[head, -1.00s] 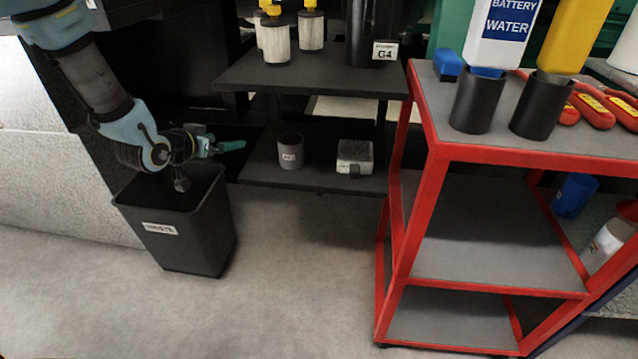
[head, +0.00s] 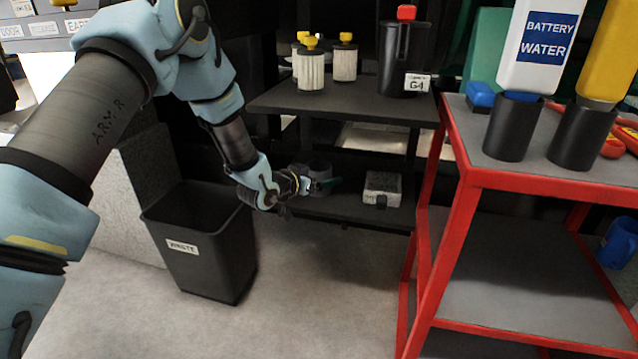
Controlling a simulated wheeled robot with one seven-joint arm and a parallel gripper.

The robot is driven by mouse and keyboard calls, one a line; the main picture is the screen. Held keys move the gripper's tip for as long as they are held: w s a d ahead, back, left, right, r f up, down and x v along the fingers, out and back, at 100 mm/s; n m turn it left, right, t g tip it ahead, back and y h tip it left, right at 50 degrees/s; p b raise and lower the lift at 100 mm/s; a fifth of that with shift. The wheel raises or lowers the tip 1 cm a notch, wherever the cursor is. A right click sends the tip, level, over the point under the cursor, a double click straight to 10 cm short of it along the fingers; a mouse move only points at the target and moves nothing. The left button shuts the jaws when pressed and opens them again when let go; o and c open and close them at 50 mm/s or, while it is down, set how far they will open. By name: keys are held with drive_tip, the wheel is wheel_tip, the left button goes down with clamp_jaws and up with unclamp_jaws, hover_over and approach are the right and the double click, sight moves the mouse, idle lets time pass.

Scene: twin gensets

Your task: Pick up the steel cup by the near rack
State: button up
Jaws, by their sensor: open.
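A grey round cup (head: 319,169), which fits the steel cup, stands upright on the lower shelf of the black rack (head: 352,207). My gripper (head: 322,185) is open, right in front of the cup in the head view, and hides its lower part and its label. One teal finger shows across the cup's lower right. I cannot tell whether the fingers touch the cup or are around it.
A pale box-shaped block (head: 382,186) sits right of the cup on the same shelf. The upper shelf (head: 300,101) overhangs them, holding filters and a G4 jug (head: 403,60). A black waste bin (head: 205,255) stands below left; a red cart (head: 455,235) stands right.

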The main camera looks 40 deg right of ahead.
drive_tip(key=shift+x, duration=1.1)
drive_tip(key=shift+a, duration=0.1)
drive_tip(key=c, duration=1.3)
